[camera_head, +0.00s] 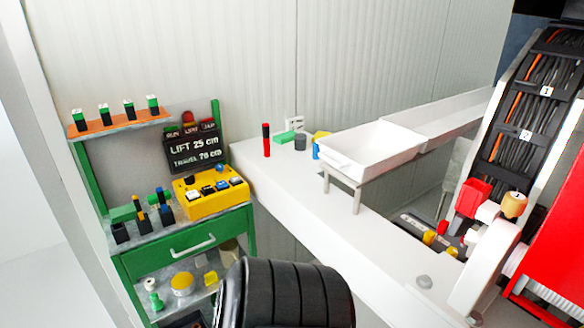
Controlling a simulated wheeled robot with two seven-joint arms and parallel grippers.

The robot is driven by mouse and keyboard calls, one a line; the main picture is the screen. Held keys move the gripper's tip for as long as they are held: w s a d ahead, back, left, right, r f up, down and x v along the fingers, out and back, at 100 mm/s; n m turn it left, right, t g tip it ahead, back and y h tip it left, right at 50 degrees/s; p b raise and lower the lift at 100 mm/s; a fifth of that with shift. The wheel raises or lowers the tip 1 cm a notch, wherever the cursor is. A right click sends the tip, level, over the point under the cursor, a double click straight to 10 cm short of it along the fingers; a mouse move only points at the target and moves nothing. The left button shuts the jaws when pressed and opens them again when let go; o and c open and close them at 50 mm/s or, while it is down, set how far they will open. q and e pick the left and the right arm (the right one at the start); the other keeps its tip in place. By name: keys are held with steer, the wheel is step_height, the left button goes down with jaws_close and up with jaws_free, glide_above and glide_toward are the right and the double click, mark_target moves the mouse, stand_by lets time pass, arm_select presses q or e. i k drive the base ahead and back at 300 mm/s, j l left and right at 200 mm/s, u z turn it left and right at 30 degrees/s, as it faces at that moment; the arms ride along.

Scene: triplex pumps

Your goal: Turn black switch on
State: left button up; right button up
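A yellow control box (210,205) sits on the top of a green workbench (183,240) at the left. Its sloped top carries several small dark, blue and white switches or buttons. They are too small to tell which one is the black switch or what position it is in. Neither my left nor my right gripper is in view, and nothing touches the box.
A black sign (195,152) stands behind the box. Small black holders (143,222) with coloured parts stand left of it. A white counter (290,195) with a white tray (370,143) lies right. A black ribbed shape (285,295), unclear what, hides part of the bench's lower right.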

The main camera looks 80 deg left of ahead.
mark_target(189, 181)
steer(key=u, duration=3.25)
steer(key=i+j+z, duration=0.15)
steer(key=i, duration=0.2)
steer(key=i+j+z, duration=0.1)
steer(key=i, duration=0.25)
